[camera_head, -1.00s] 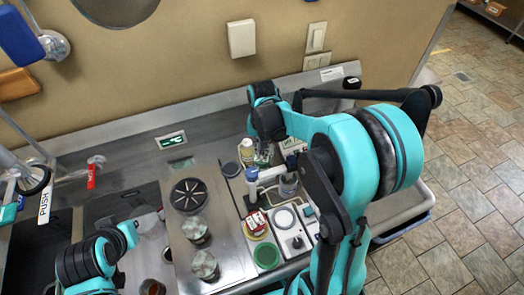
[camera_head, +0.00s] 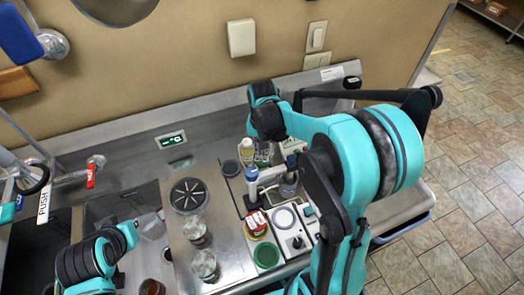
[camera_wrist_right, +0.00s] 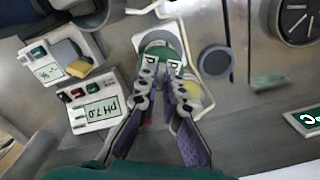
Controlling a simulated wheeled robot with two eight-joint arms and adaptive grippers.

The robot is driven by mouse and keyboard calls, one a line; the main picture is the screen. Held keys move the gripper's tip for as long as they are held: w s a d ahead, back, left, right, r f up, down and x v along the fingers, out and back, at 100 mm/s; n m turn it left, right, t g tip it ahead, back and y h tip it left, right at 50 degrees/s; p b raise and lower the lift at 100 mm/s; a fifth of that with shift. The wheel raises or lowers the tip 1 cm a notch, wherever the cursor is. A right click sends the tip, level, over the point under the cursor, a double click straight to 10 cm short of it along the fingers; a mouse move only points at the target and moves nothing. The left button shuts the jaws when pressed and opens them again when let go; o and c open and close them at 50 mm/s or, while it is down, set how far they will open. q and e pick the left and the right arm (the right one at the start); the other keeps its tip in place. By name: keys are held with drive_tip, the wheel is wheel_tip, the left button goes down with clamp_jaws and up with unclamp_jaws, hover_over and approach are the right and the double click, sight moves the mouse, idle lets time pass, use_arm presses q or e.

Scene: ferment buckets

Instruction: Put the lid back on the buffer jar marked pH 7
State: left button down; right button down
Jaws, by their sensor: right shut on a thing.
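My right gripper (camera_wrist_right: 162,66) shows in the right wrist view, its two fingers closed on a round green thing (camera_wrist_right: 156,39) that looks like a lid with a pale top. The fingers hide part of it, and what lies under it cannot be made out. In the head view my right arm hides most of the right gripper. No jar label reading pH 7 is legible; a white meter (camera_wrist_right: 100,108) displays "pH 7.0".
A yellow-capped bottle (camera_head: 246,146) and a dark grey disc (camera_head: 231,168) are near the right gripper. A blue-topped probe (camera_head: 252,176), red-and-white jar (camera_head: 256,222) and green disc (camera_head: 267,255) stand nearer me. Glass jars (camera_head: 195,231) are left. The metal counter behind is mostly clear.

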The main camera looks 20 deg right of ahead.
idle(0.3)
drive_tip(key=c, duration=1.1)
unclamp_jaws()
drive_tip(key=shift+r, duration=0.1)
drive_tip(key=shift+r+p, duration=2.55)
drive_tip(key=shift+r, duration=0.8)
clamp_jaws()
drive_tip(key=shift+f, duration=0.2)
